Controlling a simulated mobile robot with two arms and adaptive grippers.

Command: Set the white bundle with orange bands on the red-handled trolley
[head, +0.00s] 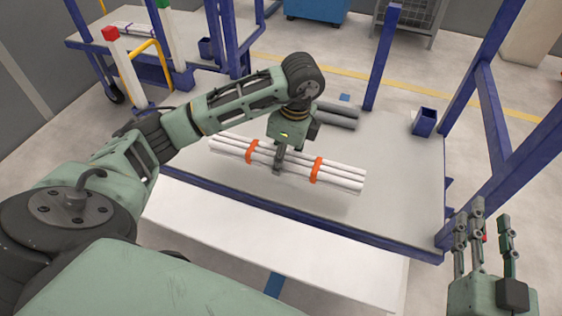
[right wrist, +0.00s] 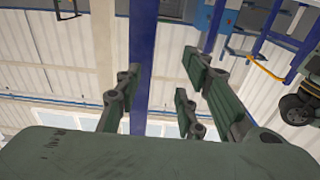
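The white bundle with orange bands (head: 334,173) lies lengthwise under my left gripper (head: 280,160), above the grey tabletop (head: 400,190). The left gripper points down at the middle of the bundle, between the two bands, with a finger against its near side; it looks closed around it. Whether the bundle touches the tabletop is hard to tell. A red-topped white post (head: 112,38), which looks like the red-handled trolley's, stands at the upper left; its deck is partly hidden by my left arm. My right gripper (head: 485,235) is empty, fingers spread, at the lower right; its fingers show in the right wrist view (right wrist: 165,90).
Dark grey pipes (head: 338,115) lie behind the bundle. Blue posts (head: 385,55) rise around the table, and a small blue box (head: 424,122) stands at its right. A green-topped post (head: 164,8), a yellow rail (head: 150,50) and another pipe bundle (head: 140,29) are at the upper left.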

